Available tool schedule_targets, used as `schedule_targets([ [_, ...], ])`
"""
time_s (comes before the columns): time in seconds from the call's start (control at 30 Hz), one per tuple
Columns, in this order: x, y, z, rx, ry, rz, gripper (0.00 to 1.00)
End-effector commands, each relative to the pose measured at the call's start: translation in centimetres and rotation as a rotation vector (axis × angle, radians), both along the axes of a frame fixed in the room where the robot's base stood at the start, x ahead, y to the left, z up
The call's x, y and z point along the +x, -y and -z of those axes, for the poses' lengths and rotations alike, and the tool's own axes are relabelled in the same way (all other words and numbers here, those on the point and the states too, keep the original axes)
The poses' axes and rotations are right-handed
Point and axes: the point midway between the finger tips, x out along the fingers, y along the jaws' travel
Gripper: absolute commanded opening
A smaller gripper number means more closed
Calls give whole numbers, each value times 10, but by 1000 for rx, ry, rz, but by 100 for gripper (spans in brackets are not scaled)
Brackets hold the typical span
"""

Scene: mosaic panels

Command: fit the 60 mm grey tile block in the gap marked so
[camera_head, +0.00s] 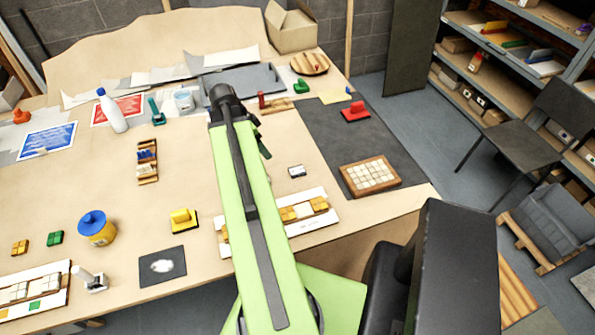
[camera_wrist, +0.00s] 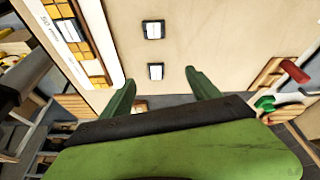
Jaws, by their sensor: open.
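Two small grey-white blocks with dark edges lie on the bench in the wrist view, an upper one (camera_wrist: 153,30) and a lower one (camera_wrist: 156,71). I cannot tell which is the 60 mm block. My gripper (camera_wrist: 160,77) is open and empty. Its green fingers reach to either side of the lower block, but whether they are down at its height is unclear. The head view shows one such block (camera_head: 297,171) right of my arm. A white panel (camera_head: 317,225) with yellow tiles stands nearer; it also shows in the wrist view (camera_wrist: 98,32).
A tray of pale tiles (camera_head: 371,175) sits on a dark mat (camera_head: 398,143) to the right. A yellow block (camera_head: 183,218), a blue-lidded tub (camera_head: 96,229) and another tile panel (camera_head: 60,296) stand at left. Bare bench surrounds the grey block.

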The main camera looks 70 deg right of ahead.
Motion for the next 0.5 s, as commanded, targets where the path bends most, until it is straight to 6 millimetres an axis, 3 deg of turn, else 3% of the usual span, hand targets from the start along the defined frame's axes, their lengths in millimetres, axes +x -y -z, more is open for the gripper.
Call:
schedule_targets([
  [0.03,-20,14,-3,-21,2,82,71],
  [0.13,-41,26,-4,-49,6,177,71],
  [0.33,-47,29,0,-56,7,199,71],
  [0.5,-53,34,25,-54,7,199,71],
])
